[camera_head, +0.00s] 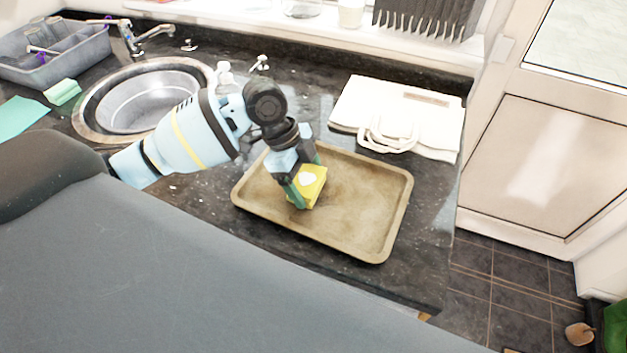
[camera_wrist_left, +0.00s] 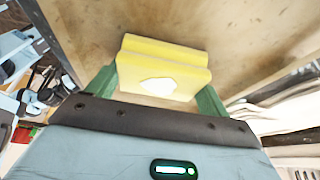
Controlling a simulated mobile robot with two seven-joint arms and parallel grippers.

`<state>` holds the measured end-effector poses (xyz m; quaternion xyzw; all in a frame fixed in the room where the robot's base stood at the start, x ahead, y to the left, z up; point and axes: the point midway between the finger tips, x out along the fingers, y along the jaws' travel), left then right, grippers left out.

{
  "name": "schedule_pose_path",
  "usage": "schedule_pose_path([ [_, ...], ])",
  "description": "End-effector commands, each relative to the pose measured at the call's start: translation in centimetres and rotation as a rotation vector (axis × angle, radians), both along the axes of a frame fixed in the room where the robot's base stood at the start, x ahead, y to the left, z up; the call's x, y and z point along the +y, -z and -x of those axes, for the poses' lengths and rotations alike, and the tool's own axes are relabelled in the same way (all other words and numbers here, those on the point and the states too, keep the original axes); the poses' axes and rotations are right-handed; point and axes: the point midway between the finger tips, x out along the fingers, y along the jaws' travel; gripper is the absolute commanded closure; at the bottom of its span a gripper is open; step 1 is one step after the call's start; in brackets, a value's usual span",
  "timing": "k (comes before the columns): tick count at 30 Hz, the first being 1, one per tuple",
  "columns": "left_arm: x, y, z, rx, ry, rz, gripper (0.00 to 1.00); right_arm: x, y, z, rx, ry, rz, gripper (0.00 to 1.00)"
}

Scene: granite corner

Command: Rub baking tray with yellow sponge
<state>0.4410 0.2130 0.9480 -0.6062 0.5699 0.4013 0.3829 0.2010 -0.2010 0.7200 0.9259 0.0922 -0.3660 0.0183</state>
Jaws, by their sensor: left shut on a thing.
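The brown baking tray (camera_head: 365,225) lies flat on the dark granite counter, and its surface also fills the upper part of the left wrist view (camera_wrist_left: 230,25). My left gripper (camera_head: 303,190) is over the left half of the tray, pointing down, shut on the yellow sponge (camera_head: 312,187). In the left wrist view the sponge (camera_wrist_left: 160,62) sits between the green fingers, with a white patch on its face. The sponge is at the tray's surface; I cannot tell for sure if it touches. My right gripper is not in view.
A white cloth bag (camera_head: 400,110) lies behind the tray. A round sink (camera_head: 150,100) with a tap is at the left, near a grey dish rack (camera_head: 60,55) and a green sponge (camera_head: 62,92). The counter ends just right of the tray.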

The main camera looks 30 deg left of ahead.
Motion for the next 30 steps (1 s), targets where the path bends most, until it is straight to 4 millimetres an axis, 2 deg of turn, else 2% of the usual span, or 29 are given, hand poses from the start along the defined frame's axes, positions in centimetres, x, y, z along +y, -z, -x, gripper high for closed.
schedule_pose_path([
  [1, 0.3, 0.5, 0.1, 0.009, -0.001, -0.009, 0.39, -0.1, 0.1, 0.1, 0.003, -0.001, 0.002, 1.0],
  [6, 0.3, 0.7, 0.0, 0.011, -0.001, -0.01, 0.39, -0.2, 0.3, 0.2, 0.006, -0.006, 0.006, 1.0],
  [16, 0.2, 0.6, -2.2, 0.011, -0.003, -0.008, 0.39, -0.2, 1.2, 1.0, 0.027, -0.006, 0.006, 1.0],
  [23, 0.2, 0.5, -2.4, 0.01, -0.003, -0.008, 0.39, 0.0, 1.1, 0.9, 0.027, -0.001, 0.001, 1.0],
  [30, -1.1, 0.2, -2.4, 0.008, 0.001, -0.006, 0.39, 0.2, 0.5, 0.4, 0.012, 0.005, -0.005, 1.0],
])
